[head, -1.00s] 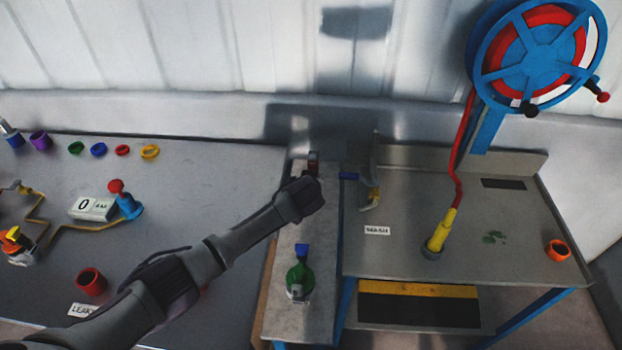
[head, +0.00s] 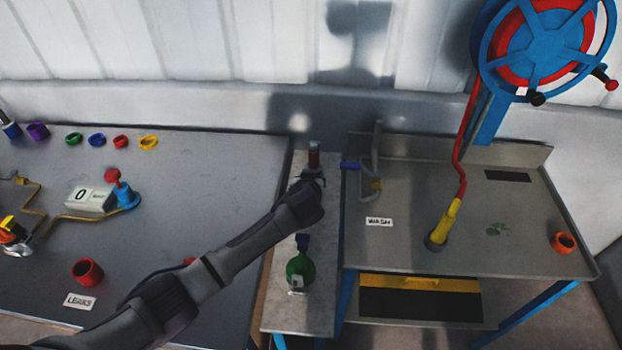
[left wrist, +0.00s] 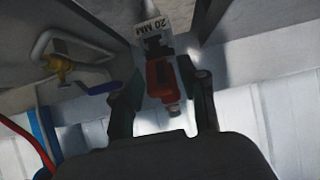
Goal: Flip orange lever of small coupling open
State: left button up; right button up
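A small coupling with a red-orange part (head: 314,158) stands at the far end of the narrow grey bench. In the left wrist view its red-orange part (left wrist: 160,80) lies between my fingers, in front of a "20 MM" label (left wrist: 150,27). I cannot tell the lever apart from the coupling's body. My left gripper (head: 311,179) is at the near side of the coupling. In the left wrist view my left gripper (left wrist: 163,88) is open, one finger on each side, with gaps to the red-orange part. My right gripper is not in view.
A green bottle-like item (head: 300,268) stands nearer on the same bench. To the right are a bent grey pipe with a brass valve (head: 376,184), its blue handle (head: 350,166), and the wash table (head: 480,250). The leaks table (head: 220,200) lies left, under my arm.

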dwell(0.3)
pick_arm(q)
jog(key=v, duration=1.2)
